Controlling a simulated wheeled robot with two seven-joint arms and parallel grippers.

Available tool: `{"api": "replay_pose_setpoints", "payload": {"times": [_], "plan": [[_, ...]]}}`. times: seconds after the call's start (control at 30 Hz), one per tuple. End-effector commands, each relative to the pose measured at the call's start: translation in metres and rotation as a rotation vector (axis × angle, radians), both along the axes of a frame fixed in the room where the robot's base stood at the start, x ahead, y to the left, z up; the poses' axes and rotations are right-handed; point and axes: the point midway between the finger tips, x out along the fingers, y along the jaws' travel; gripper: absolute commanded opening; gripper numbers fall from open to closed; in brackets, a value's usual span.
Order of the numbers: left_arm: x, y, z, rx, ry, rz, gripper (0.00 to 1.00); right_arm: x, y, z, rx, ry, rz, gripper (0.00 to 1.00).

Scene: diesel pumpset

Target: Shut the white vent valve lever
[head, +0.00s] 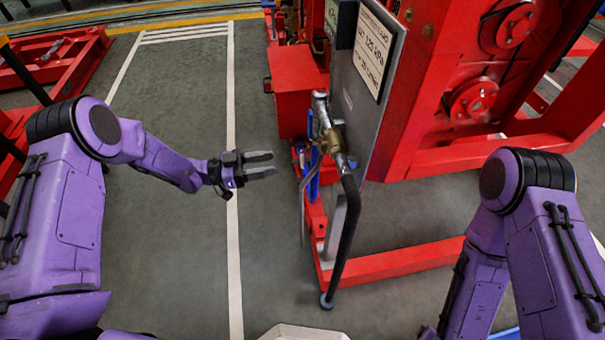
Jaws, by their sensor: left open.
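A metal pipe (322,108) with a brass valve body (332,141) stands beside a grey sign panel. A thin pale lever (303,208) hangs down on the left side of the valve, roughly upright; I take it for the vent valve lever. A blue part (313,182) shows close behind it. My left gripper (274,164) is to the left of the lever, with its fingers pointing right toward it. The fingers are apart and empty, with a gap between their tips and the lever. My right arm is at the lower right; its gripper is not in view.
A black hose (345,240) runs from the pipe down toward the floor. The grey sign panel (350,100) and red pumpset frame (430,90) stand behind and right. A red base rail (400,261) lies low. Grey floor left of the lever is clear.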

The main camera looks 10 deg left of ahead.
Motion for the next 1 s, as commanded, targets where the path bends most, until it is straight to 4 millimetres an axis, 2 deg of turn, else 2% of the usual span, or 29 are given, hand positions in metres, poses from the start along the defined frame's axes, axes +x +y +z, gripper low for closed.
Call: {"api": "replay_pose_setpoints", "payload": {"times": [0.03,0.17,0.4,0.6,0.93,0.97,1.0], "plan": [[0.000,0.001,-0.003,0.007,-0.014,-0.017,0.47,0.000,0.000,-0.005,0.000,0.000,0.000,0.76],[0.003,-0.011,-0.001,0.012,-0.023,-0.033,0.47,0.000,0.000,-0.004,0.000,0.000,0.000,0.76],[0.019,-0.063,-0.001,0.011,-0.021,-0.032,0.47,0.000,0.000,-0.006,0.000,0.000,0.000,0.76],[0.029,-0.092,-0.001,0.012,-0.019,-0.030,0.47,0.000,0.000,-0.008,0.000,0.000,0.000,0.76],[0.032,-0.099,-0.001,0.011,-0.017,-0.028,0.47,0.000,0.000,-0.008,0.000,0.000,0.000,0.76],[0.032,-0.099,-0.001,0.011,-0.017,-0.028,0.40,0.000,0.000,-0.008,0.000,0.000,0.000,0.76],[0.032,-0.099,-0.001,0.011,-0.017,-0.028,0.27,0.000,0.000,-0.008,0.000,0.000,0.000,0.76]]}}
